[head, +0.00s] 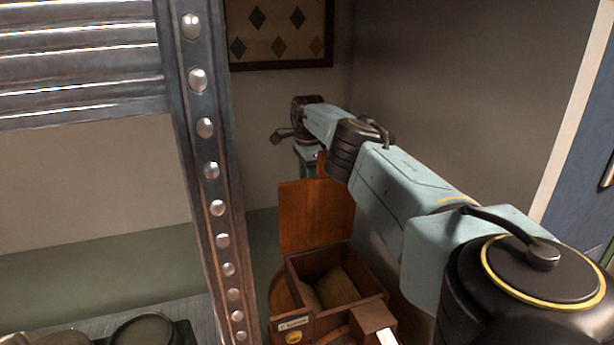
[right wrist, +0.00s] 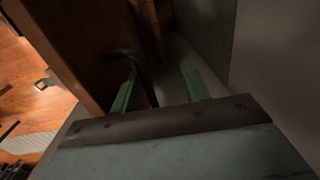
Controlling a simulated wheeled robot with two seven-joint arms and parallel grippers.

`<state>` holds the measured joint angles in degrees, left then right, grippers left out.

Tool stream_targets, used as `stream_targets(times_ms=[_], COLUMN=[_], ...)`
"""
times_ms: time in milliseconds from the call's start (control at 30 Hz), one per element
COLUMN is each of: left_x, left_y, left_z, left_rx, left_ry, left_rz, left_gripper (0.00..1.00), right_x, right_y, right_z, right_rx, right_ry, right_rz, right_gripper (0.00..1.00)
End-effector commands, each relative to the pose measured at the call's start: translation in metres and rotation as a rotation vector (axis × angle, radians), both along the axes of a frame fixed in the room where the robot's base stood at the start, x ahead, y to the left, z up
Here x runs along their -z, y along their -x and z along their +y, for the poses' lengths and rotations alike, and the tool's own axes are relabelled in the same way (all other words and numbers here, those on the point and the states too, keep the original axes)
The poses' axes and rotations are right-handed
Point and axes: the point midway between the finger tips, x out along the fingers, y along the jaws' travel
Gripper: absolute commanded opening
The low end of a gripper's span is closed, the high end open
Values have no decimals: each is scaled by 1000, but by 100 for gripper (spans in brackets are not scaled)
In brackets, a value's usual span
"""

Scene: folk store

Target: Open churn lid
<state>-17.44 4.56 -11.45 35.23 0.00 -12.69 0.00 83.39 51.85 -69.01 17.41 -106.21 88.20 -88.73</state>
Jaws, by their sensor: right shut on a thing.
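The wooden churn (head: 345,318) is a box with a label on its front, low in the middle of the head view. Its lid (head: 316,217) stands upright at the back, so the top is open and the inside shows. My right gripper (head: 307,158) is behind the top of the lid, its tips partly hidden. In the right wrist view its green fingers (right wrist: 160,88) stand apart around a dark curved bar (right wrist: 143,72), next to a wooden panel (right wrist: 75,38). What the bar belongs to is unclear. My left gripper is not in view.
A riveted metal post (head: 212,175) rises close in front at left. Dark round items (head: 143,329) stand at the lower left. The grey wall (head: 450,90) runs close beside my right arm. A framed panel (head: 280,32) hangs behind.

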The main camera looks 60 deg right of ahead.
Motion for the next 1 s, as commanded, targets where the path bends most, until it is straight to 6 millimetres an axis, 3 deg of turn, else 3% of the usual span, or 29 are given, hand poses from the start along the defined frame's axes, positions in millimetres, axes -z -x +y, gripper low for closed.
stream_targets(times_ms=[33,133,167,267,867,1000], left_x=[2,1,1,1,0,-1], left_y=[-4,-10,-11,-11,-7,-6], left_z=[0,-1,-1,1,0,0], left_rx=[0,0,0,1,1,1], left_ry=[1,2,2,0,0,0], left_rz=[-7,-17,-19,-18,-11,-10], left_gripper=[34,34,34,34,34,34], right_x=[9,9,9,9,5,-3], right_y=[-4,-5,-5,-4,-2,-2], right_z=[1,1,1,1,-2,-3], right_rx=[-2,-2,-2,-2,0,2], right_ry=[9,9,9,9,15,17], right_rz=[-10,-10,-10,-10,-10,-13], right_gripper=[5,5,44,32,33,33])
